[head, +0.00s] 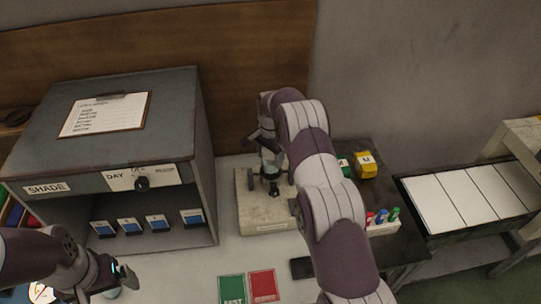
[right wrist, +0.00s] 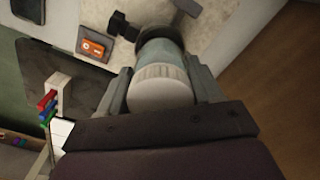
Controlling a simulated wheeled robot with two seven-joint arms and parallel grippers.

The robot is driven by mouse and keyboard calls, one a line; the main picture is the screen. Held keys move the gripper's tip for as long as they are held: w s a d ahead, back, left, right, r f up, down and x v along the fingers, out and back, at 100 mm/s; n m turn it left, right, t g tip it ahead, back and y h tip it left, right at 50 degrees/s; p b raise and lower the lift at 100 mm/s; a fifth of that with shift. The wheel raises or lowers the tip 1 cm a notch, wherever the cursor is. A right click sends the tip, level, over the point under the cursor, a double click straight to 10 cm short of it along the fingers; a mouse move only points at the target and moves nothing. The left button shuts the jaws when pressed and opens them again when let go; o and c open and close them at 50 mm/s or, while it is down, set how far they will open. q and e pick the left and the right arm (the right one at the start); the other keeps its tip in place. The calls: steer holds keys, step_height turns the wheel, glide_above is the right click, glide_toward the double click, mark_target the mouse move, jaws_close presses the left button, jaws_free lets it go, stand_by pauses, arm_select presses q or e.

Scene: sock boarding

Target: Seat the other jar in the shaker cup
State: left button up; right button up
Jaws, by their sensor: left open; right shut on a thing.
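The shaker (head: 262,222) is a beige box at the middle of the bench, with dark cup parts (head: 272,187) on top. My right gripper (head: 266,150) is above it, shut on a jar (head: 268,158). In the right wrist view the jar (right wrist: 160,88) shows its white ribbed lid between the fingers. Its pale blue body points down at the dark cup (right wrist: 155,32). I cannot tell whether the jar touches the cup or is inside it. My left gripper (head: 124,275) is open, low at the left front. A pale round thing (head: 112,292) shows partly beneath it.
A grey shade cabinet (head: 110,110) with several blue-and-white cards stands at left. Green (head: 231,289) and red (head: 262,284) cards lie in front. A small rack of coloured bottles (head: 383,220) and a yellow box (head: 365,165) are right of my right arm. A white panelled tray (head: 460,200) stands further right.

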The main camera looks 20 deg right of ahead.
mark_target(270, 165)
steer(key=shift+f+b, duration=1.9)
steer(key=shift+f, duration=0.7)
steer(key=o, duration=1.3)
steer(key=shift+w+r, duration=0.1)
steer(key=shift+r, duration=0.2)
step_height(270, 165, up, 3)
steer(key=shift+r+p, duration=0.1)
steer(key=shift+p, duration=0.45)
steer(key=r+p, duration=0.8)
steer(key=r, duration=0.1)
steer(key=shift+s+r+p, duration=0.15)
steer(key=shift+s+p, duration=0.1)
steer(key=shift+p, duration=0.15)
steer(key=shift+w+f, duration=0.15)
steer(key=shift+f, duration=0.1)
